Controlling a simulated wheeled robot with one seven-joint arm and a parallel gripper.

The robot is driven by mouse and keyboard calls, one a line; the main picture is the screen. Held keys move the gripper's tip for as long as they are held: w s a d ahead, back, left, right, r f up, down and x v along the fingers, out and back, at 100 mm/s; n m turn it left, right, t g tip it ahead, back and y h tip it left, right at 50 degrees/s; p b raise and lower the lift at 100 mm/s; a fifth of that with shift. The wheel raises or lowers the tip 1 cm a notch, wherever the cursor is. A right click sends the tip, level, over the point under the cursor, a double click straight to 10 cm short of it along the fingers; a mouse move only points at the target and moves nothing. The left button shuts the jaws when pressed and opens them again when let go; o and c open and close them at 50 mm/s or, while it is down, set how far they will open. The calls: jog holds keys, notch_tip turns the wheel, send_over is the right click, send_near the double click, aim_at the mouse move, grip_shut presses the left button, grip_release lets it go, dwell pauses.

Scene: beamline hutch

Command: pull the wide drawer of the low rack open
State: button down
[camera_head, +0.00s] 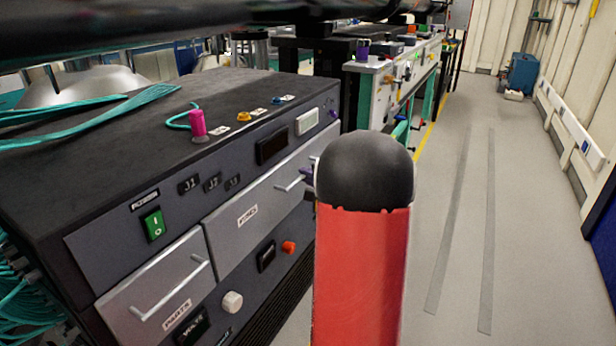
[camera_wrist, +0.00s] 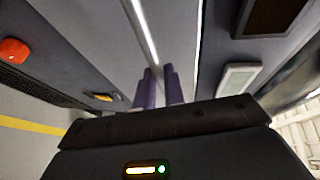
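The low rack (camera_head: 90,215) is a dark grey cabinet at the left of the head view. Its wide drawer (camera_head: 255,222) is a light grey front with a label, flush with the rack's face. A pale bar handle (camera_head: 288,184) sits on its right half, and the bar also shows in the wrist view (camera_wrist: 142,32). My gripper's purple fingers (camera_wrist: 161,88) are close together at the bar, which runs into the narrow gap between them. They look shut on it. In the head view my gripper (camera_head: 308,173) is mostly hidden behind my red and black arm link.
A smaller drawer (camera_head: 160,290) with its own handle is at the rack's lower left. A red knob (camera_head: 288,247) and a white knob (camera_head: 232,302) stick out below the wide drawer. The floor (camera_head: 460,200) to the right is clear. A workbench (camera_head: 395,80) stands behind.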

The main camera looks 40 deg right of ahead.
jog(key=shift+s+f, duration=0.1)
jog(key=s+d+b, duration=0.5)
jog(key=s+b, duration=0.1)
jog(key=s, duration=0.6)
jog(key=s+d+b, duration=0.5)
jog(key=s+b, duration=0.1)
jog(key=s, duration=0.6)
jog(key=shift+b, duration=0.4)
jog(key=c, duration=1.5)
grip_release()
jog(key=s+r, duration=0.1)
jog(key=s, duration=0.6)
jog(key=shift+s+r, duration=0.3)
jog(key=shift+s, duration=0.05)
